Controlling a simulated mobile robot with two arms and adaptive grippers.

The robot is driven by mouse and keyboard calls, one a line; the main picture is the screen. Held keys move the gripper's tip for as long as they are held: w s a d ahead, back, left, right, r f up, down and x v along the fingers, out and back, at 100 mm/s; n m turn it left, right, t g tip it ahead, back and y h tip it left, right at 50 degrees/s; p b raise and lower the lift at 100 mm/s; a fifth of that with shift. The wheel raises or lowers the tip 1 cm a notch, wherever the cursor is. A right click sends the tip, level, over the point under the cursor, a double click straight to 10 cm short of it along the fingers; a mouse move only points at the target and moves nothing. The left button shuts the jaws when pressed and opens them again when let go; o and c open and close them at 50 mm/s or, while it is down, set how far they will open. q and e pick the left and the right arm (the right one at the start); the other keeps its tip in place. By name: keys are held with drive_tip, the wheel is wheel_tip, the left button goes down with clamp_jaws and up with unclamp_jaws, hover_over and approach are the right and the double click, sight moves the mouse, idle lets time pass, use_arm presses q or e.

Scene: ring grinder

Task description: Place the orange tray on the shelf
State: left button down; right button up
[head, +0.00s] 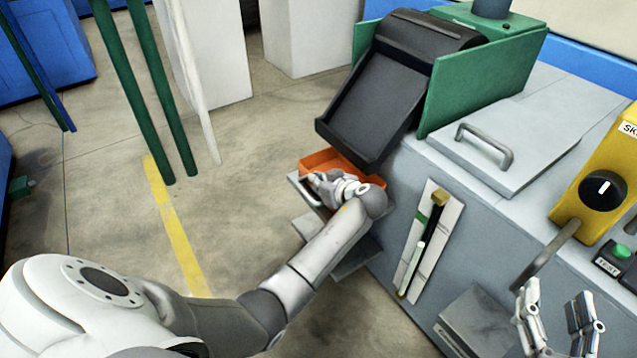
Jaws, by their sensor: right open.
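The orange tray (318,161) sits under the lower end of the black chute, over a grey shelf (298,190) on the machine's side. My left arm reaches in from the left, and its gripper (314,187) is at the tray's near side. The wrist and gripper hide much of the tray, and whether the fingers grip its wall is not clear. A lower grey plate (358,262) sticks out beneath the shelf. My right gripper (556,322) is open and empty at the lower right, in front of the machine, apart from the tray.
The black chute (375,105) slopes down above the tray between green side plates (480,80). A grey lid with a handle (485,145) and a yellow control box with a black knob (603,188) are to the right. Open floor (240,190) lies left of the machine.

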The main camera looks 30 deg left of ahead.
use_arm(q)
drive_tip(key=c, duration=2.1)
unclamp_jaws()
drive_tip(key=o, duration=0.5)
drive_tip(key=shift+c, duration=0.2)
use_arm(e)
drive_tip(key=shift+r, duration=0.2)
use_arm(q)
drive_tip(key=shift+r, duration=0.1)
drive_tip(key=p+v, duration=0.1)
drive_tip(key=v, duration=0.4)
drive_tip(key=shift+d+r+p, duration=0.15)
drive_tip(key=shift+d+p, duration=0.1)
drive_tip(key=shift+p, duration=0.1)
drive_tip(key=p+v, duration=0.1)
drive_tip(key=v, duration=0.5)
drive_tip(key=shift+s, duration=0.2)
use_arm(e)
drive_tip(key=s+d+f+g+h, duration=0.1)
drive_tip(key=s+f+g, duration=0.1)
drive_tip(key=f, duration=0.4)
drive_tip(key=s+d+f+g+h, duration=0.1)
drive_tip(key=s+d+f+g, duration=0.1)
drive_tip(key=f+g, duration=0.3)
drive_tip(key=shift+s+f, duration=0.55)
drive_tip(key=shift+s, duration=0.1)
use_arm(q)
drive_tip(key=shift+d, duration=0.2)
use_arm(e)
drive_tip(key=shift+d, duration=0.1)
